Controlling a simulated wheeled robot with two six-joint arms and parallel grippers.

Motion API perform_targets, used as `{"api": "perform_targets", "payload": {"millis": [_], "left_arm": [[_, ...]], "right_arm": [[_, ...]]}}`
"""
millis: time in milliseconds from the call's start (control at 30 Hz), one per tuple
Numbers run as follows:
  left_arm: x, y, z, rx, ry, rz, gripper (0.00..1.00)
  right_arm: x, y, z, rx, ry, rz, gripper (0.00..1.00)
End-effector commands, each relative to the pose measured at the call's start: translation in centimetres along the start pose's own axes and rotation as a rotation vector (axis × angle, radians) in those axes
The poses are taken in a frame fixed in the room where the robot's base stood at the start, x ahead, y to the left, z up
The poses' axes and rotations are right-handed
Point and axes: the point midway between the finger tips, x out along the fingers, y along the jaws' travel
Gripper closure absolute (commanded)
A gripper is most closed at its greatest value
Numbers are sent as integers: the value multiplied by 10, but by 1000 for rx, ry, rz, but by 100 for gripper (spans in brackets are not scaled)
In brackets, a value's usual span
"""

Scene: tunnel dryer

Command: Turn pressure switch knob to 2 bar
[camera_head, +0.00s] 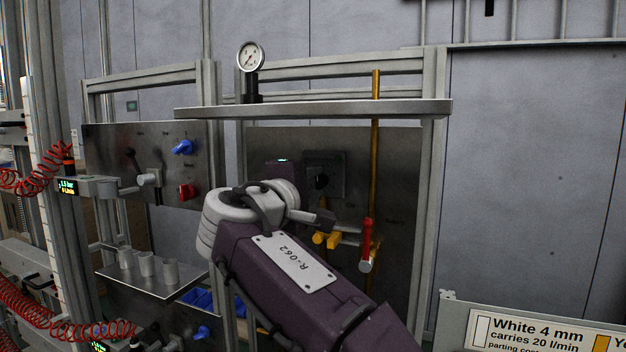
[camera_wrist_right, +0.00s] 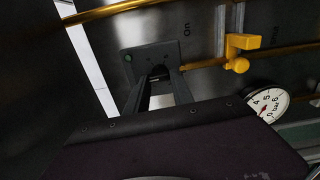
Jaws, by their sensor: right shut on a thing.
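The knob (camera_head: 321,178) is dark and sits on a dark square plate (camera_head: 338,160) on the steel panel. In the right wrist view the knob (camera_wrist_right: 158,72) shows on its plate (camera_wrist_right: 135,62) between my finger ends. My right gripper (camera_wrist_right: 160,78) is shut on the knob, its two dark fingers on either side. In the head view my right arm crosses the panel's lower left, and the fingers are hard to tell against the dark plate. The knob's marking and setting cannot be read. My left gripper is not in view.
A yellow valve handle (camera_head: 327,239) and red lever (camera_head: 367,238) are below the knob, near a vertical brass pipe (camera_head: 375,110). A gauge (camera_head: 250,56) stands above the shelf (camera_head: 310,109). Another gauge (camera_wrist_right: 268,102) shows partly beside my right gripper. A left panel (camera_head: 110,150) carries other knobs.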

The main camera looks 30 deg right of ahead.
Motion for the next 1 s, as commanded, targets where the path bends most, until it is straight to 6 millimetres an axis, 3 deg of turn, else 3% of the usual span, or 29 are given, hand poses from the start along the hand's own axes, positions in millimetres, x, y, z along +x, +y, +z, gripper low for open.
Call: {"api": "perform_targets", "payload": {"millis": [600,1000], "left_arm": [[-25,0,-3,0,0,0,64],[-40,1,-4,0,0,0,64]], "right_arm": [[0,0,0,-579,0,1,100],[0,-1,1,-869,-1,1,100]]}}
